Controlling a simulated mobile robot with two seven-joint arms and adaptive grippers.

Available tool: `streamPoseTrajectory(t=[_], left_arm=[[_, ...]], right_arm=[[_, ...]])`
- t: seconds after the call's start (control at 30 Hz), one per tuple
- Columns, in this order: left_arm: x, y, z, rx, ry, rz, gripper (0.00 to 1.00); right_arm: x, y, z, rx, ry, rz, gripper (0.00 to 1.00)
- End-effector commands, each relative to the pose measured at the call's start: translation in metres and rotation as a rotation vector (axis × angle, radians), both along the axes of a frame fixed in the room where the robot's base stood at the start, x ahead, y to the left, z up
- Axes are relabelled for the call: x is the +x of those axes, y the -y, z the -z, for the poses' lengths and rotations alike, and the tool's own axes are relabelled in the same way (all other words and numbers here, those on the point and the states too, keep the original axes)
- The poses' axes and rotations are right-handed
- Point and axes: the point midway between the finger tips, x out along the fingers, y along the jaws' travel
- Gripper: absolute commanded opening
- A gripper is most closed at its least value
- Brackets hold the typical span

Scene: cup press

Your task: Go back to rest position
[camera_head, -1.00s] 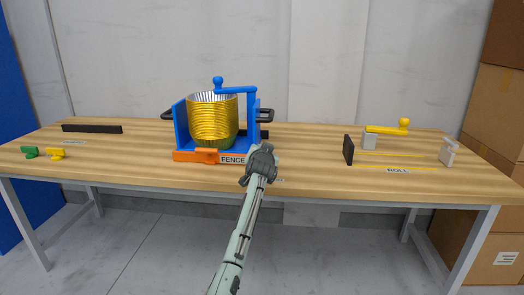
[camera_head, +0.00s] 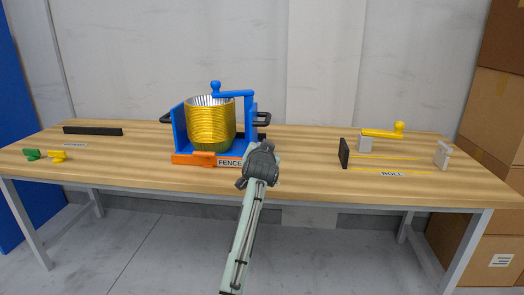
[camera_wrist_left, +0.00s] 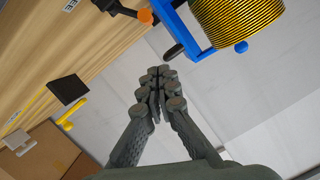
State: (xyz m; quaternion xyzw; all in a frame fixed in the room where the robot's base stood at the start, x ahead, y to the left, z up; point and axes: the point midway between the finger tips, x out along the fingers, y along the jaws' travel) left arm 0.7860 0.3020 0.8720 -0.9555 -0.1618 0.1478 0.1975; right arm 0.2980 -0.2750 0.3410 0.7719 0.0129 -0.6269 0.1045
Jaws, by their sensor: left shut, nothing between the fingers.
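My left gripper (camera_head: 260,160) is at the front middle of the table, just right of the press, apart from it as far as I can see. In the left wrist view my left gripper (camera_wrist_left: 160,85) has its fingers together with nothing between them. The blue press (camera_head: 249,120) holds a stack of gold cups (camera_head: 211,124), and its blue handle crosses above them. The gold stack also shows at the top right of the left wrist view (camera_wrist_left: 240,18). My right gripper is not in view.
An orange block (camera_head: 193,159) and a FENCE label (camera_head: 229,162) sit at the press's front. At right are a black plate (camera_head: 344,153), a yellow crank (camera_head: 382,133) and a ROLL label (camera_head: 391,174). Green (camera_head: 32,154) and yellow (camera_head: 58,156) pieces and a black bar (camera_head: 93,131) lie at left.

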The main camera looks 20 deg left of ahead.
Motion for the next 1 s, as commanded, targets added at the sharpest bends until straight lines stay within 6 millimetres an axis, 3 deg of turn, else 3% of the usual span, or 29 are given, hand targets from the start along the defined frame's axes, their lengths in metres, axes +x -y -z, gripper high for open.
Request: streamPoseTrajectory(t=[0.1,0.33,0.47,0.57,0.77,0.87,1.0], left_arm=[[-0.011,0.004,-0.002,0.000,0.000,0.000,0.00],[-0.017,0.007,-0.001,-0.001,-0.005,0.000,0.00],[-0.025,0.007,0.034,-0.010,-0.056,0.009,0.00],[-0.043,0.008,0.092,-0.030,-0.139,0.025,0.00],[-0.109,0.014,0.231,-0.095,-0.353,0.059,0.00],[-0.153,0.016,0.294,-0.129,-0.463,0.069,0.00],[-0.226,0.020,0.373,-0.179,-0.617,0.079,0.00]], right_arm=[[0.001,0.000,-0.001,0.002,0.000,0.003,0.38],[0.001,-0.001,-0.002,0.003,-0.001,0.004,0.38],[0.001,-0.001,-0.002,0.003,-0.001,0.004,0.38],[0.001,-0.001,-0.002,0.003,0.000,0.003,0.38],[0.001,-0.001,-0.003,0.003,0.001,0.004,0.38],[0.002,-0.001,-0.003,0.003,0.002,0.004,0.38],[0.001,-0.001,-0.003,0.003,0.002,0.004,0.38]])
